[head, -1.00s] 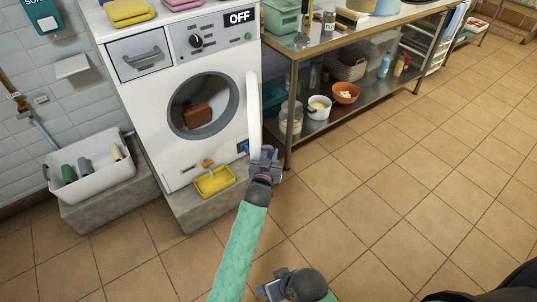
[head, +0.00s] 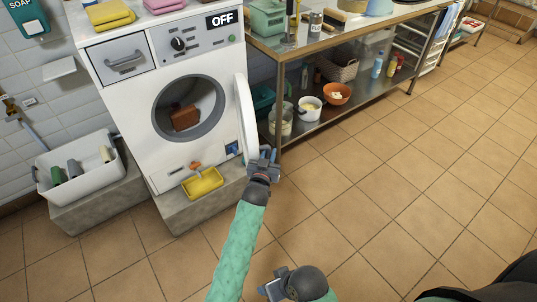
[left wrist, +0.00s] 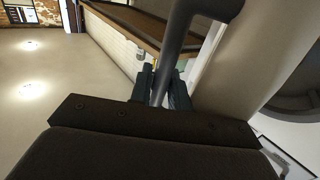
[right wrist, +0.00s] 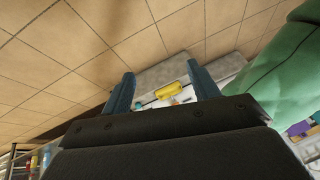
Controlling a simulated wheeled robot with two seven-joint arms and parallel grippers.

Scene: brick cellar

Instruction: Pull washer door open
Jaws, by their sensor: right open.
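The white washer (head: 165,60) stands at the left with its round opening (head: 190,107) uncovered. A brown item (head: 186,117) lies inside the drum. The washer door (head: 246,118) is swung well out on its right side and shows almost edge-on. My left gripper (head: 263,160) is at the door's lower outer part. In the left wrist view, its fingers (left wrist: 163,88) are closed around the grey bar handle (left wrist: 182,35) of the door. My right gripper (head: 275,284) is low in the head view, apart from the washer. Its fingers (right wrist: 163,85) are open and empty.
A metal workbench (head: 335,125) with a lower shelf of pots and bowls stands right of the washer. A yellow tray (head: 202,184) sits at the washer's foot. A white tub (head: 80,170) stands left on a stone block. The tiled floor (head: 410,210) is clear at right.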

